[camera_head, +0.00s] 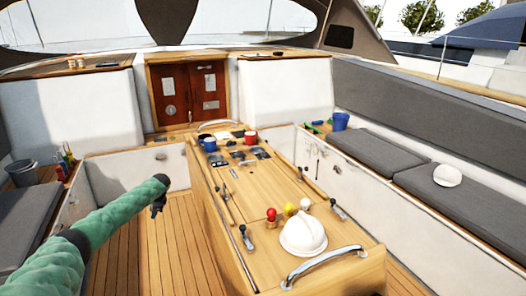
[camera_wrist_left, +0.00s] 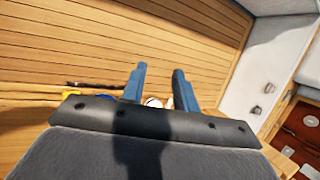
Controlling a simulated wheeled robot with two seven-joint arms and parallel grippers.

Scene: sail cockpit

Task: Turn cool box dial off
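I cannot make out a cool box dial for certain in either view. A long wooden console (camera_head: 235,205) stands in the middle of the cockpit. Small dark fittings (camera_head: 238,156) sit on its far part, too small to tell apart. My left gripper (camera_head: 157,209) is over the floor to the left of the console, apart from it. In the left wrist view its two blue fingers (camera_wrist_left: 159,72) stand apart, with nothing seen held between them. My right gripper is not in view.
A white helmet (camera_head: 303,234), colored-knob levers and a steel rail (camera_head: 322,262) are on the console's near end. A blue mug (camera_head: 208,144) and red mug (camera_head: 250,137) stand farther back. Grey cushioned benches flank both sides.

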